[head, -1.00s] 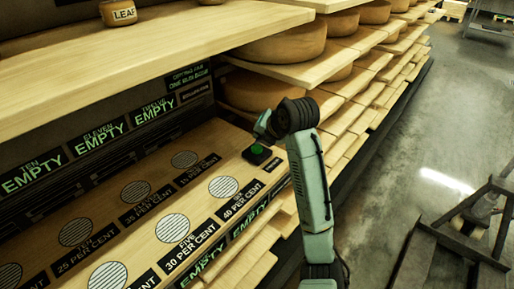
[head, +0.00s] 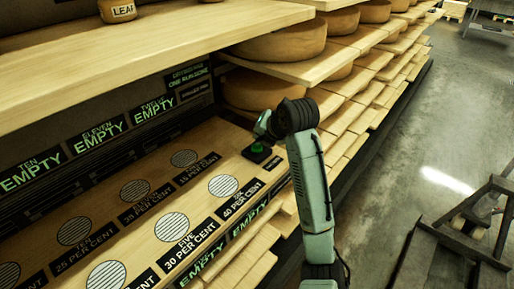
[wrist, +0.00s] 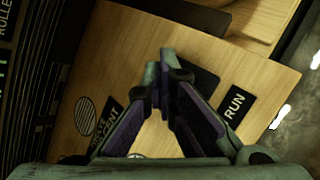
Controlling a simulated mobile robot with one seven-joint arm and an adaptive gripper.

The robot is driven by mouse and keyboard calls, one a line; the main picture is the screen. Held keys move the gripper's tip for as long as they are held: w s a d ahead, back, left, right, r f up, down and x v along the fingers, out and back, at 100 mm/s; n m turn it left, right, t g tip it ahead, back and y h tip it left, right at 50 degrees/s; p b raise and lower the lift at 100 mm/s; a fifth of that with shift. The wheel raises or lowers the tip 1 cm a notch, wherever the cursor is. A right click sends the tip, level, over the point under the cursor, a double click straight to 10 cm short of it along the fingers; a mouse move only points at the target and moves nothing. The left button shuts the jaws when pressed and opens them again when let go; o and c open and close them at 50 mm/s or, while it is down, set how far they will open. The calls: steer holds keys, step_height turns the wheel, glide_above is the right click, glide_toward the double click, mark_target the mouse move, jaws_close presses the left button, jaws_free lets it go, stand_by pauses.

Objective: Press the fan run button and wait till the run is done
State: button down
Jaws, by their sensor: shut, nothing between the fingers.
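The fan run button is a green cap (head: 257,147) on a small dark box at the right end of the wooden shelf. In the wrist view the dark box (wrist: 203,84) shows partly behind my fingers, beside a black "RUN" label (wrist: 236,106). The green cap is hidden there. My gripper (head: 262,136) is shut and empty, pointing down over the button. In the wrist view its fingertips (wrist: 166,72) meet at the box's left edge. I cannot tell whether they touch the cap.
A dark display panel (head: 188,80) with green text hangs on the shelf's back wall; its small text is too blurred to read surely. Vent circles (head: 223,186) with percentage labels line the shelf. An upper shelf (head: 150,45) overhangs. Cheese wheels (head: 285,43) fill the racks behind.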

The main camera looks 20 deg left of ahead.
mark_target(260, 146)
steer(key=shift+f+b, duration=0.35)
steer(key=shift+f, duration=0.25)
stand_by(0.8)
steer(key=shift+r, duration=0.15)
steer(key=shift+r+p, duration=0.55)
steer(key=shift+r, duration=0.2)
steer(key=shift+r+p, duration=1.7)
steer(key=shift+r, duration=0.85)
